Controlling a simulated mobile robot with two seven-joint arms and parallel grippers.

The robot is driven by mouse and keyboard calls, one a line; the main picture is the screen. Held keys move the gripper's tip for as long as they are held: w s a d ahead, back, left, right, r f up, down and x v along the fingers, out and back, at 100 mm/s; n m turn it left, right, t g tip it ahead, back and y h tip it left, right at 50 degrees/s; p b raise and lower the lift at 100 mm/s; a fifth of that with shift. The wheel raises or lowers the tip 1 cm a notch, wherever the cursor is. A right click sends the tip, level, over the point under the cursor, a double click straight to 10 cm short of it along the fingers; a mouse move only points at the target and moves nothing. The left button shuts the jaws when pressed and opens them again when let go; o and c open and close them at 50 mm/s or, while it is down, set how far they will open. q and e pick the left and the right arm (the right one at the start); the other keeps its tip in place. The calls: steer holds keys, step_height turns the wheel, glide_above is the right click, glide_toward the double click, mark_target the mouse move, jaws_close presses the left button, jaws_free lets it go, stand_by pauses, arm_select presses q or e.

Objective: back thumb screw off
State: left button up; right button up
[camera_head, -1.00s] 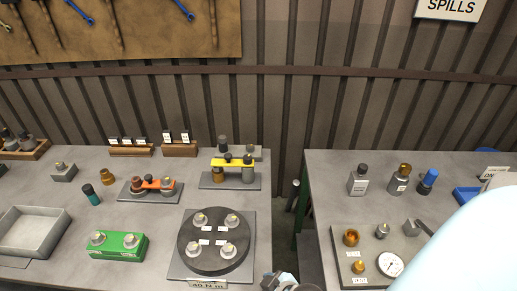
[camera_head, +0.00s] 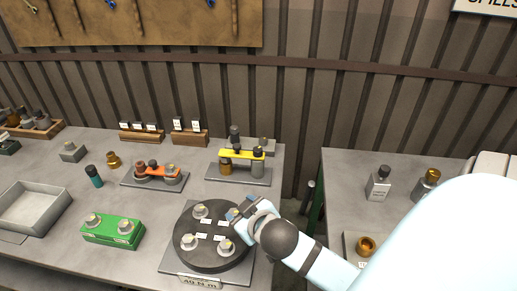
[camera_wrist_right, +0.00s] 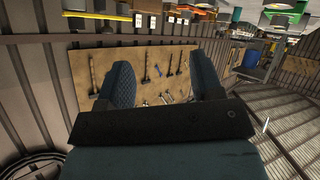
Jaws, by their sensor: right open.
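A yellow bar (camera_head: 243,155) bridges two posts, brass-coloured on the left and grey on the right, on a grey base plate (camera_head: 238,180) at the back right of the bench. Small dark knobs sit on the bar, one (camera_head: 258,152) near its right end. A taller dark knob (camera_head: 235,131) stands just behind the bar. I cannot tell which one is the back thumb screw. My right gripper (camera_head: 243,208) is over the right edge of the black disc, in front of the yellow bar. The right wrist view shows its fingers (camera_wrist_right: 163,85) apart and empty. My left gripper is not in view.
The black disc (camera_head: 208,236) carries several grey-based fittings and hides partly behind my right arm. A green block (camera_head: 113,232), an orange-bar fixture (camera_head: 155,171) and a grey tray (camera_head: 32,208) stand to the left. A gap separates the second bench (camera_head: 345,205) at right.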

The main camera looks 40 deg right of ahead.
steer(key=w+a+r+n+t+y, duration=0.4)
steer(key=w+r+n+t+y, duration=0.4)
steer(key=w+r, duration=0.35)
steer(key=n+g+h, duration=0.6)
steer(key=n+g, duration=0.4)
steer(key=g, duration=1)
glide_above(259, 148)
steer(key=shift+n, duration=0.3)
step_height(259, 148, down, 13)
steer(key=shift+f+p, duration=0.15)
steer(key=shift+p, duration=0.4)
